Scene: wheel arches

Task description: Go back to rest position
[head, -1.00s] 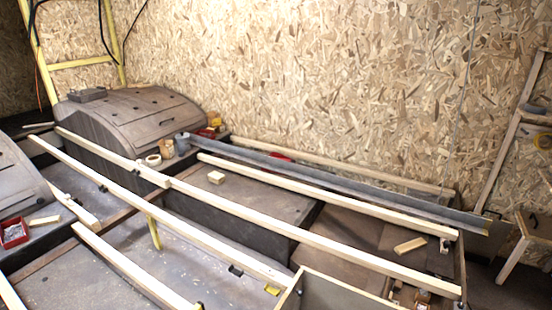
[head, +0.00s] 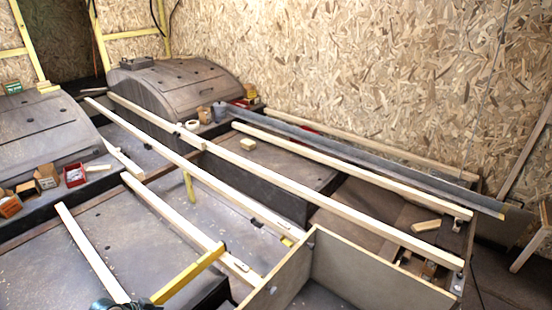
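Two wheel arches show: one (head: 170,88) at the back against the chipboard wall and one (head: 40,130) at the left edge. Long pale wooden beams (head: 285,182) run across the floor frame between them and toward the lower right.
A grey panel box (head: 365,278) stands at the bottom right. A yellow bar (head: 188,273) lies in front. A red box (head: 75,175) and small cartons (head: 46,177) sit by the left arch. A grey rail (head: 360,160) runs near the wall. Dark floor panels lie between beams.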

